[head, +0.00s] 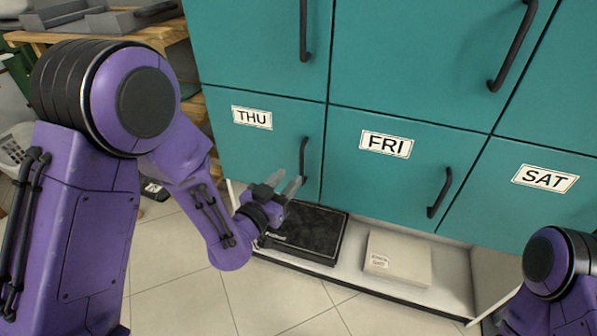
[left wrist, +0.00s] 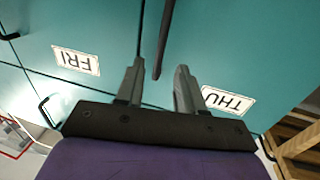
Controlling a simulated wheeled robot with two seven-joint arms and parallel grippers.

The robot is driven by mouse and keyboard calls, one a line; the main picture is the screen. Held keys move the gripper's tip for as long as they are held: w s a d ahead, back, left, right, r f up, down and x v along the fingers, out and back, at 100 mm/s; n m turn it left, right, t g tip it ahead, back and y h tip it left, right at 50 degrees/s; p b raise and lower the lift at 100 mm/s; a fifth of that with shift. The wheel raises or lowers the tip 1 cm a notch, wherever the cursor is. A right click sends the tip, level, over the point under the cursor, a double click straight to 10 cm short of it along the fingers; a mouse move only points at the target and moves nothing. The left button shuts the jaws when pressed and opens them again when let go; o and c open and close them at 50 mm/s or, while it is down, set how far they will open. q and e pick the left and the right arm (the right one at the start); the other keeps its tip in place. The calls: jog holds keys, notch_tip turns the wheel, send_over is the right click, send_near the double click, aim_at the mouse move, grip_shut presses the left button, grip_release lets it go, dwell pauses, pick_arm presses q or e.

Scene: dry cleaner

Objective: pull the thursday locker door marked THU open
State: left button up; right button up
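The teal THU locker door (head: 265,150) is in the lower row at the left of the head view and looks shut, flush with its neighbours. Its black vertical bar handle (head: 304,158) is near the door's right edge. My left gripper (head: 288,180) is open and empty, its two grey fingers near the handle's lower end. In the left wrist view, which is upside down, the dark handle (left wrist: 163,40) reaches toward the gap between the open fingers (left wrist: 160,66). I cannot tell whether they touch it. The THU label (left wrist: 228,101) shows there too. My right gripper is out of view.
The FRI door (head: 390,175) and SAT door (head: 530,205) stand to the right, both shut. Below the lockers, a black flat case (head: 310,235) and a pale box (head: 398,258) lie on a low ledge. A wooden shelf (head: 150,38) stands left. Tiled floor in front is clear.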

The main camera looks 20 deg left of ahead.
aim_at(301, 165)
pick_arm(q)
jog(key=x, duration=0.6)
grip_shut()
jog(key=shift+d, duration=0.1)
